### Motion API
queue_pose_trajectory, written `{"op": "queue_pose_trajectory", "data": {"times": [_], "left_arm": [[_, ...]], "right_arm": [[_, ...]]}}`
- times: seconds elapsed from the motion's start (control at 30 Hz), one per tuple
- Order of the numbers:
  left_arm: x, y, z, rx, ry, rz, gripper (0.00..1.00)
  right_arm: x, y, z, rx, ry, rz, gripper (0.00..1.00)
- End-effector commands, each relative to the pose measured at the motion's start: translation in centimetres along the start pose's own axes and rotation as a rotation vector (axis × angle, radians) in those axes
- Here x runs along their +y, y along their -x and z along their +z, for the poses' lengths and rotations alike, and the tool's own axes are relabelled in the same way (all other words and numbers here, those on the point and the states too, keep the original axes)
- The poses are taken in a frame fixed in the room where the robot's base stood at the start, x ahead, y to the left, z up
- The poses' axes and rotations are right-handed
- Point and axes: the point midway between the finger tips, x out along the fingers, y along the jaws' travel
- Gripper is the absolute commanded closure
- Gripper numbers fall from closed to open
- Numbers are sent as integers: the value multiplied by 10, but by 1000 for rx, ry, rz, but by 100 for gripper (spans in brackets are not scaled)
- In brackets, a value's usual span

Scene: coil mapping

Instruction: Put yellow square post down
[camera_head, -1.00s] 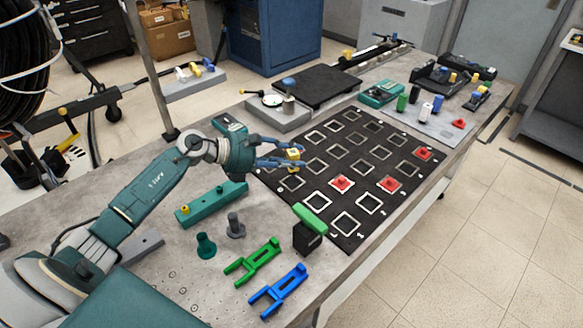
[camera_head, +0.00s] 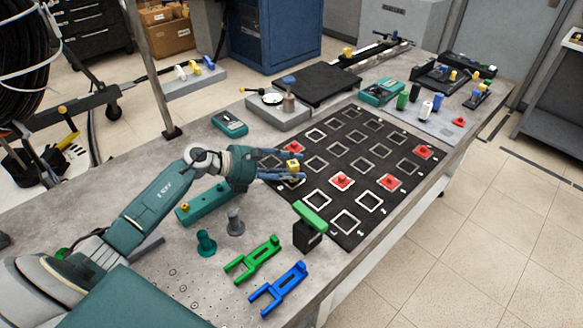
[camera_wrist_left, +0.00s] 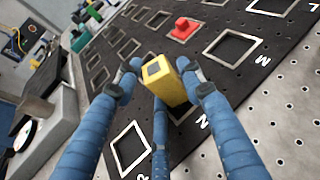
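My left gripper (camera_head: 290,168) is shut on the yellow square post (camera_head: 293,164), with its blue fingers on the post's sides. In the left wrist view the post (camera_wrist_left: 163,80) stands tilted between the fingertips and shows a dark square in its top. The post is over the near-left edge of the black board (camera_head: 330,164), which has white square outlines. In the left wrist view an outlined square near the letter N lies partly hidden beneath the post. I cannot tell whether the post touches the board. My right gripper is not in view.
Several red pieces sit on the board, one (camera_head: 293,147) just beyond the post and another (camera_head: 342,180) to its right. A green-topped black block (camera_head: 309,228) stands by the board's near corner. Green (camera_head: 252,259) and blue (camera_head: 278,289) forked parts lie in front.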

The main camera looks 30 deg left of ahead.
Motion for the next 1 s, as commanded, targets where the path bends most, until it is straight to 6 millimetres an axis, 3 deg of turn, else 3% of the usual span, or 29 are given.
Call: {"op": "queue_pose_trajectory", "data": {"times": [0.2,0.27,0.7,1.0], "left_arm": [[0,2,6,-1,1,1,61],[1,9,0,3,-1,3,61],[0,97,-2,5,0,0,61],[0,121,2,0,0,0,61]], "right_arm": [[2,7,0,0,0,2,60],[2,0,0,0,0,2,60],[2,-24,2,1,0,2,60],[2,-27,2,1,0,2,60]]}}
